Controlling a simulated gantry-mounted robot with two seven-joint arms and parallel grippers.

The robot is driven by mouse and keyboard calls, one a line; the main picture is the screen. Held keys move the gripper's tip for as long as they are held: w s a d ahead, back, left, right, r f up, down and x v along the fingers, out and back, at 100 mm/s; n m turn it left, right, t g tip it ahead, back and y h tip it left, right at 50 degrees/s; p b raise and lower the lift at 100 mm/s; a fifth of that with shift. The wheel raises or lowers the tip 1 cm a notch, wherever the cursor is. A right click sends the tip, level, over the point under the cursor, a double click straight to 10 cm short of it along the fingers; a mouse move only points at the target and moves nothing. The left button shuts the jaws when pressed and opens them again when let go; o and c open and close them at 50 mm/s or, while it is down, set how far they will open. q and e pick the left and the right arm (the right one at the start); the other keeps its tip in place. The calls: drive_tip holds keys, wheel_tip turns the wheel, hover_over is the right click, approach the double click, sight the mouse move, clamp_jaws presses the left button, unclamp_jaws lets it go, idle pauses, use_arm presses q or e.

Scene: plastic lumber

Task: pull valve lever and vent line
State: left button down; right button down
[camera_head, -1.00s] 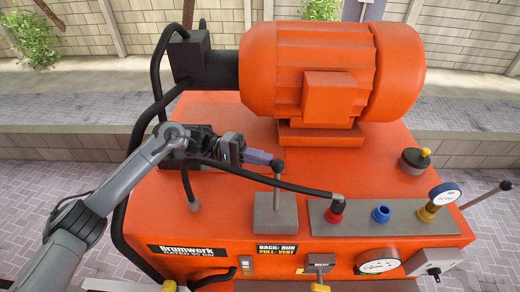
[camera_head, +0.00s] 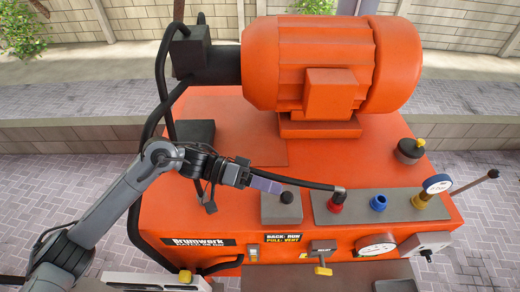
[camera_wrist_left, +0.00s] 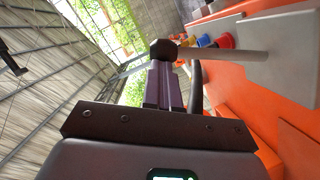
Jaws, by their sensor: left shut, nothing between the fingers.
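The valve lever is a thin rod with a dark ball knob (camera_head: 287,197) on a grey block (camera_head: 277,211) atop the orange machine. Its rod looks tipped toward the front edge, above the "BACK: RUN / PULL: VENT" label (camera_head: 280,239). My left gripper (camera_head: 274,188) is shut and empty, its fingertips close behind the knob. In the left wrist view the knob (camera_wrist_left: 163,49) sits just past the shut fingertips (camera_wrist_left: 164,72), with the rod (camera_wrist_left: 222,55) running right to the block; whether they touch is unclear. My right gripper is not in view.
A black hose (camera_head: 300,182) runs behind the lever to the red coupling (camera_head: 335,207). A blue port (camera_head: 378,203) and a gauge (camera_head: 437,184) stand to the right. The large orange motor (camera_head: 330,65) fills the back. A dial (camera_head: 376,246) is on the front.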

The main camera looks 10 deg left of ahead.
use_arm(q)
drive_tip(key=shift+s+d+f, duration=0.1)
drive_tip(key=shift+s+f, duration=0.05)
drive_tip(key=shift+s, duration=0.1)
idle(0.3)
drive_tip(key=w+a+r+b, duration=0.1)
drive_tip(key=a+r, duration=0.1)
drive_tip(key=a, duration=0.4)
drive_tip(key=w+a+r, duration=0.2)
drive_tip(key=a, duration=0.4)
drive_tip(key=shift+w+a+b, duration=0.2)
drive_tip(key=shift+b, duration=0.15)
drive_tip(key=shift+f, duration=0.1)
